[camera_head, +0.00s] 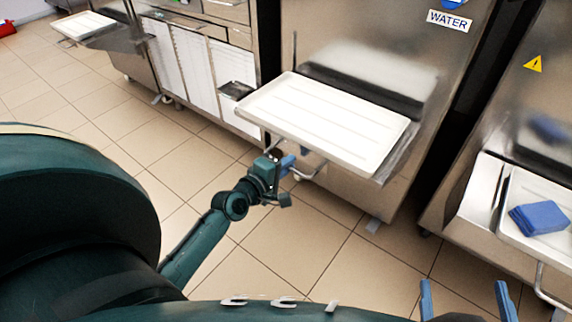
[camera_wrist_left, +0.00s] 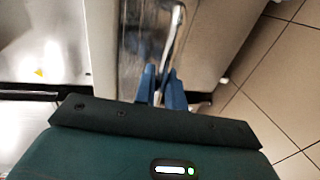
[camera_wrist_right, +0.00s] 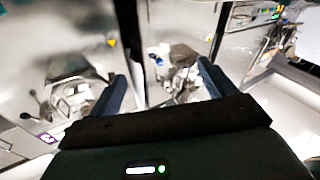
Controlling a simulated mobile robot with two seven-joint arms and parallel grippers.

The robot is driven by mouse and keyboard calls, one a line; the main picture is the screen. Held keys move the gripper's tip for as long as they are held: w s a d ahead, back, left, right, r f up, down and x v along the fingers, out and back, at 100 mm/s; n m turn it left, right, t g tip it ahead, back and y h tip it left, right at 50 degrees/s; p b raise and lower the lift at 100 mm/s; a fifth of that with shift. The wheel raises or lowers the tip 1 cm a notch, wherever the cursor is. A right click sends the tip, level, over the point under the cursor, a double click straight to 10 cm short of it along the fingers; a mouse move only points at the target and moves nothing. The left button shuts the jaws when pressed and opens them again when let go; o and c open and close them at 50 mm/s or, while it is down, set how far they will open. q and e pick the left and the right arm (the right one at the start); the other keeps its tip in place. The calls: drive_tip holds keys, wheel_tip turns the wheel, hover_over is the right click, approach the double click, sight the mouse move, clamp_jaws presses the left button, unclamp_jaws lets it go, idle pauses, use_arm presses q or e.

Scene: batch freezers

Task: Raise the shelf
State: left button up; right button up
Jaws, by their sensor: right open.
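The shelf is a metal ledge bearing a white tray (camera_head: 330,112) on the front of the middle freezer. A thin metal support bar (camera_head: 313,173) loops beneath it and also shows in the left wrist view (camera_wrist_left: 178,32). My left gripper (camera_head: 286,165) is below the shelf's near left edge. Its blue fingers are close together with the bar between them, as the left wrist view (camera_wrist_left: 161,90) shows; the exact contact is partly hidden. My right gripper (camera_head: 467,300) is open and empty, at the lower right, apart from the shelf.
The right freezer has a similar shelf with a white tray (camera_head: 520,190) holding a folded blue cloth (camera_head: 539,218). Another white tray (camera_head: 84,25) stands out at the far left. The tiled floor (camera_head: 300,245) in front of the middle freezer is clear.

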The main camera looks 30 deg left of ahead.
sight(295, 139)
use_arm(q)
clamp_jaws()
drive_tip(key=shift+r+p, duration=0.4)
drive_tip(key=shift+p, duration=0.05)
wheel_tip(295, 139, up, 6)
drive_tip(key=p, duration=0.6)
wheel_tip(295, 139, up, 6)
drive_tip(key=p, duration=0.6)
drive_tip(key=shift+a+f+p, duration=0.1)
drive_tip(key=shift+p, duration=0.2)
use_arm(e)
drive_tip(key=s+d+r+m+g+h, duration=0.2)
drive_tip(key=d+r+m+g+h, duration=0.1)
drive_tip(key=r, duration=0.4)
drive_tip(key=shift+s+d+r+m+h, duration=0.2)
drive_tip(key=shift+d+r+m+h, duration=0.1)
drive_tip(key=shift+d+m, duration=0.65)
use_arm(q)
drive_tip(key=shift+w, duration=0.1)
use_arm(e)
drive_tip(key=shift+a, duration=0.15)
use_arm(q)
drive_tip(key=shift+o, duration=1.3)
unclamp_jaws()
drive_tip(key=shift+o, duration=0.8)
